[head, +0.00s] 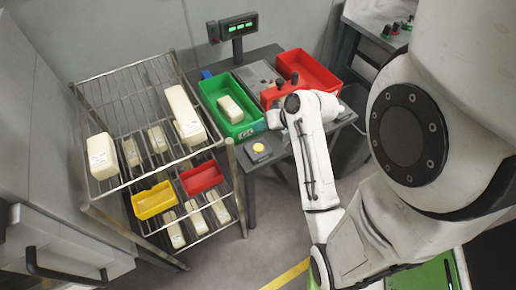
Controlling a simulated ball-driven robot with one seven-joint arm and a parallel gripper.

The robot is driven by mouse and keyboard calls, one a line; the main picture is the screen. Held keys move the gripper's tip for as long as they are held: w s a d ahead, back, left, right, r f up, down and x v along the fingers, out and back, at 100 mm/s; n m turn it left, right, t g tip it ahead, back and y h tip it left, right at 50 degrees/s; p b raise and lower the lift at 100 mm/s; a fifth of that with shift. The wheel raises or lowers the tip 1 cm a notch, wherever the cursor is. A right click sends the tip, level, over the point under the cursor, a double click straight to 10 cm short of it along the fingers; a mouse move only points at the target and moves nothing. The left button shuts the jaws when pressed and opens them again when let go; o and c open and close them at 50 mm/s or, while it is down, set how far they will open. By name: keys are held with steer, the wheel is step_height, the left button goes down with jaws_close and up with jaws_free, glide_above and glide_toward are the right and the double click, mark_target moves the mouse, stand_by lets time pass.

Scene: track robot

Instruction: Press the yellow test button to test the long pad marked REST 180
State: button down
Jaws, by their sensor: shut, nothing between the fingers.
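The yellow test button (259,147) sits on a small dark box at the front left corner of the table. My gripper (274,119) is shut and empty, seen small at the end of my white arm, above and right of the button and apart from it. Its fingertips are hard to make out. A grey test device (258,76) stands between two trays, partly hidden by my arm. A display (239,26) behind it shows green characters. Long cream pads lie on the rack, one at its upper right (184,115). Their labels are too small to read, so I cannot tell which is REST 180.
A green tray (205,88) holds one cream pad (230,109). A red tray (322,72) stands right of the device. The wire rack (82,100) at left holds several pads, a yellow bin (153,200) and a red bin (201,178). Floor shows between rack and arm.

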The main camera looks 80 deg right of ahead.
steer(key=b, duration=0.5)
glide_above(261, 148)
step_height(261, 148, down, 5)
steer(key=shift+r, duration=0.15)
steer(key=shift+f, duration=0.95)
stand_by(0.8)
steer(key=shift+f, duration=0.4)
steer(key=shift+f, duration=0.45)
stand_by(0.5)
steer(key=shift+r, duration=0.1)
steer(key=shift+r+p, duration=0.8)
steer(key=shift+p, duration=0.15)
